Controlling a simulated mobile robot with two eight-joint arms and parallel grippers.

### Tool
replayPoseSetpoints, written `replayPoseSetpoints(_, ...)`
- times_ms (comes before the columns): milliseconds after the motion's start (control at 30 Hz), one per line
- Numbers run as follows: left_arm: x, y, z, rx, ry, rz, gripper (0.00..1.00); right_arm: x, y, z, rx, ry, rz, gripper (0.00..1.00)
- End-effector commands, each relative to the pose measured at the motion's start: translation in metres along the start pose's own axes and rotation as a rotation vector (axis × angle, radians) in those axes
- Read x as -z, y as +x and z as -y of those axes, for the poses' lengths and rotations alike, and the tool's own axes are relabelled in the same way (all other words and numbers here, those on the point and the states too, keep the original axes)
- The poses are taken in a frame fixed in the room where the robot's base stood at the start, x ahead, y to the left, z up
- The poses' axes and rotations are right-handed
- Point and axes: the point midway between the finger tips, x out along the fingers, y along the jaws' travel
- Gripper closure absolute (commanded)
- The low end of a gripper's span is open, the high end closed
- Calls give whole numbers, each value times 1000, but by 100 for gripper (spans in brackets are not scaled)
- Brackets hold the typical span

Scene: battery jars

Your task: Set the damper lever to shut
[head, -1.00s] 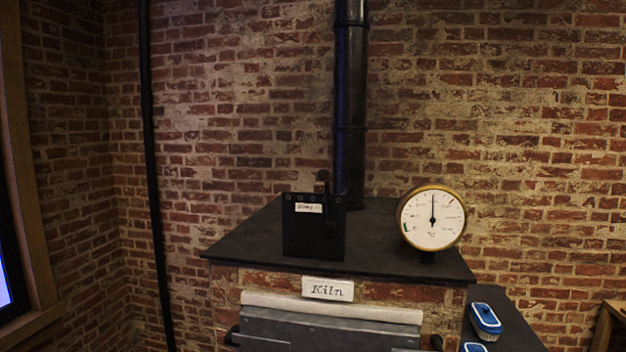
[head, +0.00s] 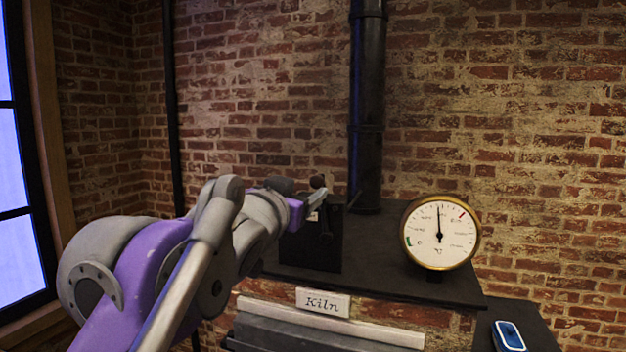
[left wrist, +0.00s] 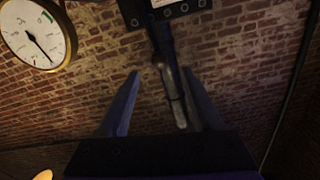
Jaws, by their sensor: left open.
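The black damper box (head: 312,250) stands on the kiln top, its label mostly covered by my arm. The knob (head: 318,181) of the damper lever shows just above the box in the head view. My left gripper (head: 316,194) comes in from the left, close to the knob. In the left wrist view, my left gripper (left wrist: 160,73) is open, and the dark lever (left wrist: 172,85) runs down from the box (left wrist: 165,12) into the space between the fingers. The lever appears nearer one finger; I cannot tell whether they touch. My right gripper is out of view.
A round brass gauge (head: 440,233) stands right of the box on the dark kiln top (head: 400,285). A black flue pipe (head: 367,110) rises behind. A window is at the left.

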Motion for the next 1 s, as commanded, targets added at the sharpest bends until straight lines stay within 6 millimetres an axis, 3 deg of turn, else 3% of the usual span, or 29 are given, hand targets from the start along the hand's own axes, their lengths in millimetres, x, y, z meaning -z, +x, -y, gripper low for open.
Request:
replayPoseSetpoints(100,4,25,0,0,0,-2,34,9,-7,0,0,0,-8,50)
replayPoseSetpoints(300,3,55,0,0,0,-2,34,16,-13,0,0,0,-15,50)
replayPoseSetpoints(500,1,68,0,1,0,0,34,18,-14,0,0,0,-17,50)
replayPoseSetpoints(767,0,68,0,1,0,1,34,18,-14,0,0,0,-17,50)
replayPoseSetpoints(1000,0,68,0,1,0,1,77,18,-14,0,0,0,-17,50)
